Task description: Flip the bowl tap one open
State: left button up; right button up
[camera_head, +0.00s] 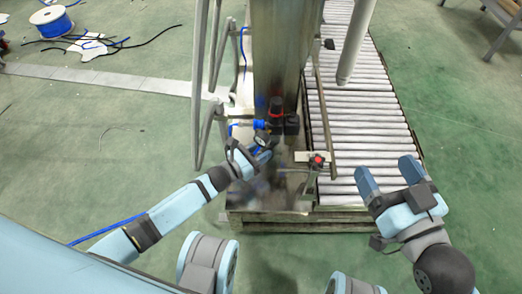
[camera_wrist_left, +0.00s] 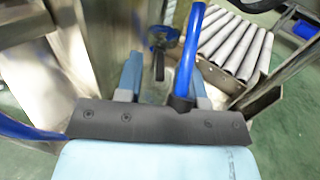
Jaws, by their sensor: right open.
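A black unit with a red top (camera_head: 276,106) is on the metal column, with a blue fitting (camera_head: 241,125) at its left and a round gauge (camera_head: 260,139) below. I cannot make out a separate bowl tap. My left gripper (camera_head: 262,152) is just below this unit, close to the gauge; contact cannot be told. In the left wrist view its two fingers (camera_wrist_left: 164,80) stand apart. A blue hose (camera_wrist_left: 186,55) passes in front of the right finger, and a dark round part (camera_wrist_left: 161,38) shows beyond.
The metal column (camera_head: 277,50) stands behind the unit. A roller conveyor (camera_head: 362,110) runs back on the right. A red-knobbed part (camera_head: 317,160) sits on a small stand before it. A cable spool (camera_head: 54,22) lies far left. The green floor at left is mostly clear.

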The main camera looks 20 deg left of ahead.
pick_arm(q)
jog(key=shift+s, duration=0.1)
jog(key=p+v, duration=0.3)
jog(key=v, duration=1)
jog(key=shift+s+a+p, duration=0.25)
jog(key=shift+p, duration=0.15)
pick_arm(e)
jog(key=shift+s+a+r+m+g, duration=0.15)
jog(key=shift+s+a+m, duration=0.1)
jog(key=shift+s+m, duration=0.25)
jog(key=shift+s+a+r+m+g, duration=0.1)
jog(key=shift+s+a+m+g, duration=0.1)
jog(key=shift+s+m, duration=0.25)
jog(key=shift+w, duration=0.1)
